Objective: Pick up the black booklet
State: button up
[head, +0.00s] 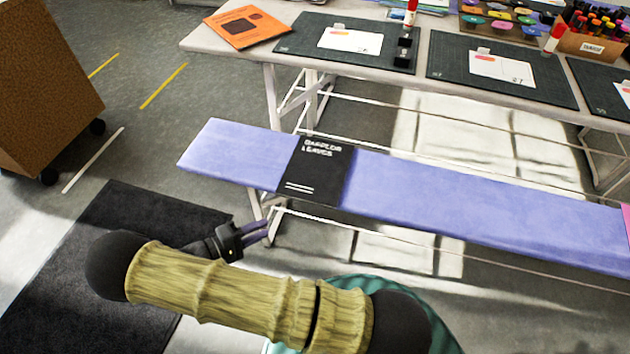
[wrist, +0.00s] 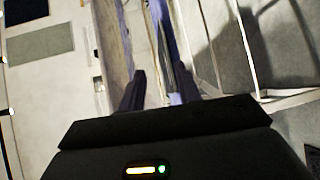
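The black booklet (head: 316,172) with white lettering lies flat on a long purple bench (head: 450,205), toward the bench's left end. It spans most of the bench's width, and its front edge reaches the bench's near edge. My gripper (head: 266,232) is below and to the left of the booklet in the head view, apart from it. In the wrist view the two fingers of my gripper (wrist: 160,92) stand apart with nothing held between them. I cannot make out the booklet clearly in the wrist view.
Behind the bench stands a white table (head: 425,72) with dark cutting mats (head: 450,65), an orange booklet (head: 246,27) and a box of markers (head: 590,45). A brown wheeled cabinet (head: 45,85) is at the far left. White bench legs (head: 273,228) stand near my gripper.

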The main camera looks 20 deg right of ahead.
jog(key=a+f+t, duration=0.1)
jog(key=f, duration=0.1)
jog(key=a+f+t+b, duration=0.1)
jog(key=t, duration=0.1)
jog(key=shift+w+a+f+n+h, duration=0.15)
jog(key=shift+a+f+n+h, duration=0.15)
jog(key=shift+f+n+h, duration=0.1)
jog(key=shift+d, duration=0.1)
jog(key=b, duration=0.3)
send_near(305, 201)
jog(key=x, duration=0.3)
jog(key=shift+w+r, duration=0.1)
jog(key=b+x, duration=0.1)
jog(key=x, duration=0.4)
jog(key=shift+b, duration=0.3)
